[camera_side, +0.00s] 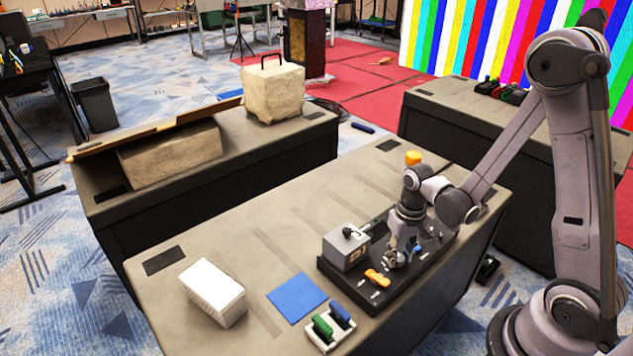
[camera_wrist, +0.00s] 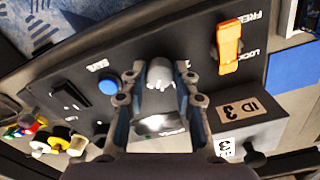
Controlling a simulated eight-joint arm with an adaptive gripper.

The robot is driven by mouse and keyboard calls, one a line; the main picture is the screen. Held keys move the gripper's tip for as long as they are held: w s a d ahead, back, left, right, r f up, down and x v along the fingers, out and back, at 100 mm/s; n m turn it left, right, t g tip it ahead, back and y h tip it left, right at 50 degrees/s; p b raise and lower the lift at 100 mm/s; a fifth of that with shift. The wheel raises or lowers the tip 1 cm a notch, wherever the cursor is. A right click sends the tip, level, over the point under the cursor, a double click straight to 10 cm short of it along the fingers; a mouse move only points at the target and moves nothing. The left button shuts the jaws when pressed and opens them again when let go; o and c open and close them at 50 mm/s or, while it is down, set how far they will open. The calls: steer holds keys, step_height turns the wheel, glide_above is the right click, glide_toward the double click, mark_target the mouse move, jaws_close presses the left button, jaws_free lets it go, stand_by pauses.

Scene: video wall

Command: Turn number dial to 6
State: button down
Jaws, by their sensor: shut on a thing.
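My gripper (camera_side: 396,260) points down over a black panel (camera_side: 338,277) on the grey table. In the wrist view, its two fingers (camera_wrist: 160,82) close on either side of a grey rounded knob (camera_wrist: 160,72), which appears to be the number dial. A pale plate with dark marks shows below the knob between the fingers, but I cannot read a number on it. In the side view the dial is hidden behind the gripper.
The panel carries an orange lever (camera_side: 377,277) by FREE and LOCK labels, a blue button (camera_wrist: 108,87), and a grey box (camera_side: 345,248) labelled ID 3. Several coloured plugs (camera_wrist: 30,128) show at left in the wrist view. A blue mat (camera_side: 296,298) and white box (camera_side: 212,291) lie nearby.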

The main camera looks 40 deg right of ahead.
mark_target(399, 258)
steer(key=m, duration=0.4)
steer(key=shift+m, duration=2.2)
steer(key=c, duration=1)
jaws_free()
steer(key=shift+r, duration=0.1)
steer(key=shift+r, duration=5.9)
